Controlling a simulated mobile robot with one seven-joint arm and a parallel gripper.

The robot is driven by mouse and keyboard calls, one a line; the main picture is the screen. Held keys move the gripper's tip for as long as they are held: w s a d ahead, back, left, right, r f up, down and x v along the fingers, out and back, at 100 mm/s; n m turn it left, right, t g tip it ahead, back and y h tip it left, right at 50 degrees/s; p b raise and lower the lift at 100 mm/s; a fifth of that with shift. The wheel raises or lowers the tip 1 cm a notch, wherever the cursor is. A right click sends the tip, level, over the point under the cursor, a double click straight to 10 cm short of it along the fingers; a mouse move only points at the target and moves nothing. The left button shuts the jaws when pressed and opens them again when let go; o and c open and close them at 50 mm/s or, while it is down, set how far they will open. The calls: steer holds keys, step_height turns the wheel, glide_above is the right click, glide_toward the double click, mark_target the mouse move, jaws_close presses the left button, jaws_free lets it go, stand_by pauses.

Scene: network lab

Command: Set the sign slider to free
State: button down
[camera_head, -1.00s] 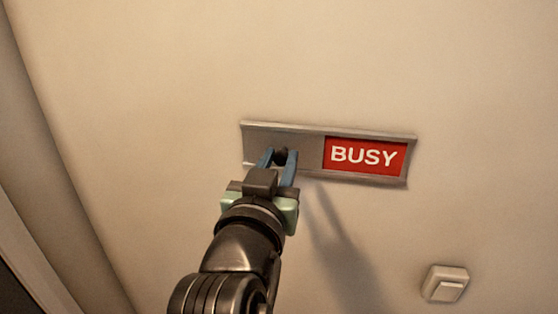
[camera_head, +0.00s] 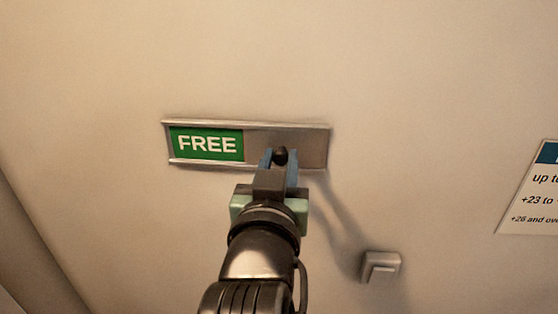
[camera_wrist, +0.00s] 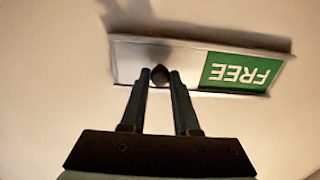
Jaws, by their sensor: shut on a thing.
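The sign (camera_head: 245,124) is a grey metal frame on the wall. Its left part shows a green panel (camera_head: 207,144) reading FREE. A grey slider plate (camera_head: 305,146) covers the right part, and no red shows. The slider has a dark round knob (camera_head: 280,155). My gripper (camera_head: 279,158) is at the knob, its blue fingers shut on it from both sides. In the wrist view the sign appears upside down, with the green panel (camera_wrist: 240,72) at right and the dark knob (camera_wrist: 160,75) between my fingertips (camera_wrist: 160,80).
A light switch (camera_head: 381,266) is on the wall below and right of the sign. A white notice (camera_head: 532,190) with printed text is at the right edge. The wall around the sign is otherwise bare.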

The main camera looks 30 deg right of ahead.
steer(key=shift+s+d, duration=0.1)
steer(key=shift+d, duration=0.15)
steer(key=c, duration=0.7)
jaws_free()
steer(key=shift+s, duration=0.1)
steer(key=shift+a, duration=0.2)
steer(key=shift+h, duration=0.3)
steer(key=p+v, duration=0.1)
steer(key=v, duration=0.1)
steer(key=p+v, duration=0.2)
steer(key=v, duration=0.1)
steer(key=p+v, duration=0.1)
steer(key=v, duration=0.1)
steer(key=shift+s+r, duration=0.4)
steer(key=shift+s, duration=0.1)
steer(key=shift+s+p, duration=0.1)
steer(key=shift+p, duration=0.7)
